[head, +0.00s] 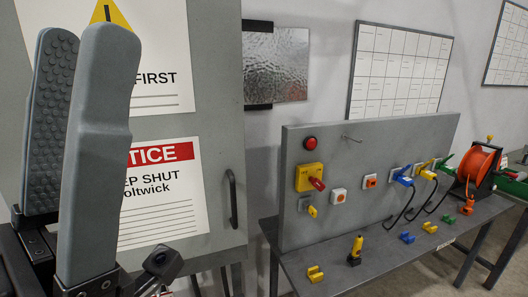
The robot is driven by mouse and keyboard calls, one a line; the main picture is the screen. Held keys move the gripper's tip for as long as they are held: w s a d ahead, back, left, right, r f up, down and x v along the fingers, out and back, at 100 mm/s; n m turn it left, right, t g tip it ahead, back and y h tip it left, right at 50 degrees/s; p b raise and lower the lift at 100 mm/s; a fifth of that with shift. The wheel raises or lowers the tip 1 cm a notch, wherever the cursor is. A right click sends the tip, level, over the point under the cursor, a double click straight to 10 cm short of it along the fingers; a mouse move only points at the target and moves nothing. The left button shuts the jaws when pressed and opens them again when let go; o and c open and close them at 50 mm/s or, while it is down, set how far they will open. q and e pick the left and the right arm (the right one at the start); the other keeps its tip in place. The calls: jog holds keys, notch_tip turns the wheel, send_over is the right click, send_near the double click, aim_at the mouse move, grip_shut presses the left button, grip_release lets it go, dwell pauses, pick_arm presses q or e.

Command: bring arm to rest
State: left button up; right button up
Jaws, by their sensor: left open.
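My left gripper (70,130) stands upright at the left of the head view, close to the camera. Its two grey fingers are apart, with nothing between them. The inner face of the far finger shows a studded pad. The gripper is in front of a grey cabinet door with signs and covers part of them. My right gripper is not in the head view.
A grey cabinet (215,75) with a dark handle (232,198) stands behind my left gripper. To the right, a grey bench (345,276) carries an upright panel (350,150), with a red switch (316,183), coloured plugs and an orange reel (477,166). Small yellow, blue and green clips lie on the bench.

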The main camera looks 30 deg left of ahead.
pick_arm(q)
jog(key=w+a+f+n+g+y, duration=0.2)
jog(key=w+f+n+y, duration=0.2)
jog(key=w+n+y, duration=0.5)
notch_tip(320, 180, up, 34)
jog(key=s+m+y+p, duration=0.1)
jog(key=p, duration=3.3)
jog(key=shift+p, duration=0.3)
jog(key=shift+s, duration=0.1)
